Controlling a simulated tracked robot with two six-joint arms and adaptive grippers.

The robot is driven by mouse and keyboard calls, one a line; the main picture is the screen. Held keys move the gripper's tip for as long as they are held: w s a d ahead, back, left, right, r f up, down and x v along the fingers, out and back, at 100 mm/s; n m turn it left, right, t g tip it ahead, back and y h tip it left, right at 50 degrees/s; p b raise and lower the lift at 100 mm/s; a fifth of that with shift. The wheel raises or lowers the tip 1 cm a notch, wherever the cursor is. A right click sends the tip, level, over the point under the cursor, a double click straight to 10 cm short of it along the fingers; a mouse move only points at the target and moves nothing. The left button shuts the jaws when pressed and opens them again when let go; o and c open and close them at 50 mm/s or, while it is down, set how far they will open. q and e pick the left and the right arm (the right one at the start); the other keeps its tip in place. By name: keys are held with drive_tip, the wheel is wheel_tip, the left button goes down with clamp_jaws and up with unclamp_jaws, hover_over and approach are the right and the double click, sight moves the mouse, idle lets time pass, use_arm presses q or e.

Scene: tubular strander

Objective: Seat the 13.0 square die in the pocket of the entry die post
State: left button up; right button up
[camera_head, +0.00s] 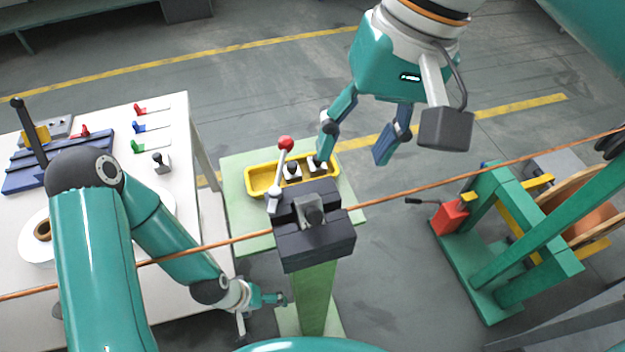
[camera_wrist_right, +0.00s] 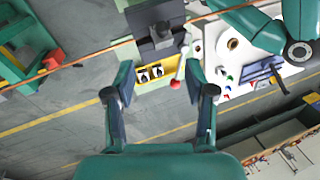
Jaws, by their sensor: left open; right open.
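The die post (camera_head: 318,252) has a dark block head on a green column, with a grey part (camera_head: 313,210) at the middle of its top. A red-knobbed lever (camera_head: 285,145) rises at its left. Two small pale dies with black tops, one left (camera_head: 291,174) and one right (camera_head: 317,167), stand in a yellow tray (camera_head: 262,190) behind the post; both show in the right wrist view (camera_wrist_right: 143,75). Their size marks are unreadable. My right gripper (camera_head: 356,148) is open and empty, one finger beside the right die. My left gripper (camera_head: 264,312) is open, low left of the post.
A copper-coloured wire (camera_head: 400,190) crosses the whole view by the post head. A white table (camera_head: 180,205) at left holds coloured tools and another black-topped piece (camera_head: 161,161). A green frame with a red block (camera_head: 450,217) stands at right. Floor between is clear.

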sight(317, 209)
drive_tip(key=b+x, duration=0.1)
drive_tip(key=x, duration=1)
drive_tip(key=shift+w, duration=0.15)
drive_tip(key=shift+w+a+x, duration=0.1)
drive_tip(key=shift+w+x, duration=0.05)
drive_tip(key=shift+x, duration=1.2)
drive_tip(key=shift+w+a+x, duration=0.1)
drive_tip(key=shift+w+x, duration=0.05)
drive_tip(key=shift+x, duration=1.2)
clamp_jaws()
